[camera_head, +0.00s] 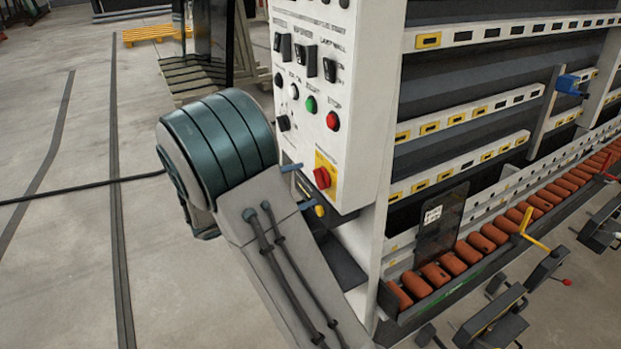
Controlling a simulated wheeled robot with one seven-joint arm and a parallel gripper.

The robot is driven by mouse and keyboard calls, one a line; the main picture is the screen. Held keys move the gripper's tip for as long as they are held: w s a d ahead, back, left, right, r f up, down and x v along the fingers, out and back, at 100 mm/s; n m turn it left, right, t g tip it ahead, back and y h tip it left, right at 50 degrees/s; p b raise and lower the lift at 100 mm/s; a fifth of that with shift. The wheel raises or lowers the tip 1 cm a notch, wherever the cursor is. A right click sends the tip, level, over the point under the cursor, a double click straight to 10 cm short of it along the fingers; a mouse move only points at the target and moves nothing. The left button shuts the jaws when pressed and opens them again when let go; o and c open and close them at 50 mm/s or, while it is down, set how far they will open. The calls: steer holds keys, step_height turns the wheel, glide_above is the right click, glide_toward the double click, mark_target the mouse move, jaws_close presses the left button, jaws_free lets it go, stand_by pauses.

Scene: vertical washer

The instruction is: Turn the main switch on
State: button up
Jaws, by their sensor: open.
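The main switch (323,177) is a red rotary knob on a yellow plate, low on the white control panel (344,118) of the washer. My gripper (299,187) is mostly hidden behind my own arm. Two blue-grey fingertips show past the arm's edge, one above the other and apart, so it is open. In the picture they lie just left of and below the red knob. I see no contact with the knob, and cannot tell the gap in depth. Nothing shows between the fingertips.
Black switches, a green button (311,104) and a red button (332,121) sit above on the panel. A yellow knob (320,211) is below. The washer's roller conveyor (470,252) extends right. Open floor (60,250) lies left, crossed by dark cables.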

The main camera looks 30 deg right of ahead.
mark_target(316, 181)
steer(key=shift+d, duration=1.7)
steer(key=c, duration=1)
